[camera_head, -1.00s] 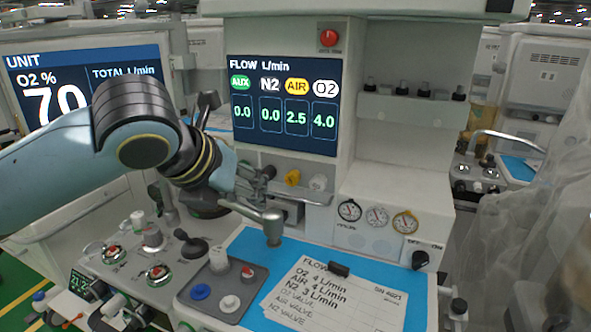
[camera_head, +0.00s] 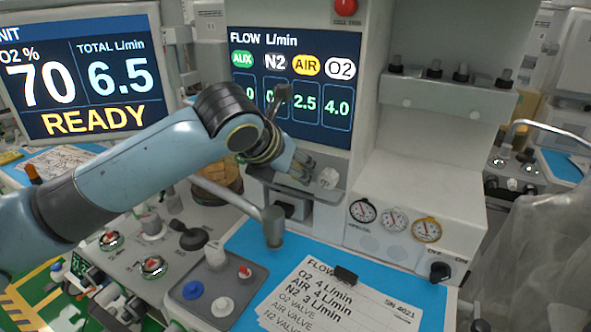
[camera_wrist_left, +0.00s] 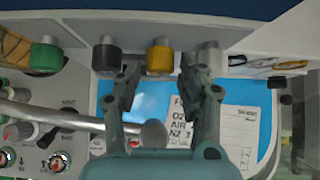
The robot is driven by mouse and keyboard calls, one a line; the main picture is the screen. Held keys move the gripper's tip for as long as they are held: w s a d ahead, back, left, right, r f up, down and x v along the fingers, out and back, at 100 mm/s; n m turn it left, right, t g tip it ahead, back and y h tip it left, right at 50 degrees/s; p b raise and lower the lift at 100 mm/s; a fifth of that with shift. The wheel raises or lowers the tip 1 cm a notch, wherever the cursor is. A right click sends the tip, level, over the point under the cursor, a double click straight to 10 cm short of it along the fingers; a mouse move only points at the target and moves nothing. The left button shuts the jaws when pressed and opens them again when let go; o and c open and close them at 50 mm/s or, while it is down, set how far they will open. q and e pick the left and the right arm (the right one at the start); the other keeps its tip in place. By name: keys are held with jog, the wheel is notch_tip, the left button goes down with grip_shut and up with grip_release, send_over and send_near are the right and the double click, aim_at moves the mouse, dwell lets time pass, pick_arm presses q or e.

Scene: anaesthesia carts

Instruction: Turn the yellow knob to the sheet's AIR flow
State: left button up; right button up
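The yellow knob (camera_wrist_left: 159,58) shows in the left wrist view between the two fingers of my left gripper (camera_wrist_left: 160,72), with a gap on each side. The gripper is open. In the head view the gripper (camera_head: 302,168) is at the knob row and hides the yellow knob. The flow display (camera_head: 290,90) reads AIR 2.5 and O2 4.0; my arm partly covers the AUX and N2 values. The sheet (camera_head: 325,300) on the blue mat reads O2 4, AIR 4, N2 3 L/min. My right gripper is out of view.
A white knob (camera_head: 328,178) is right of the yellow one. A metal bar with a round end (camera_head: 273,228) reaches over the blue mat (camera_head: 415,296). Gauges (camera_head: 394,219) sit at right.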

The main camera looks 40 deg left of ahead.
pick_arm(q)
jog(key=shift+x, duration=0.75)
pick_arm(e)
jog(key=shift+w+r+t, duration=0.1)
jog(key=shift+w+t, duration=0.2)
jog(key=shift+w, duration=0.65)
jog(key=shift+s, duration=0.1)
pick_arm(q)
jog(key=c, duration=0.4)
grip_shut()
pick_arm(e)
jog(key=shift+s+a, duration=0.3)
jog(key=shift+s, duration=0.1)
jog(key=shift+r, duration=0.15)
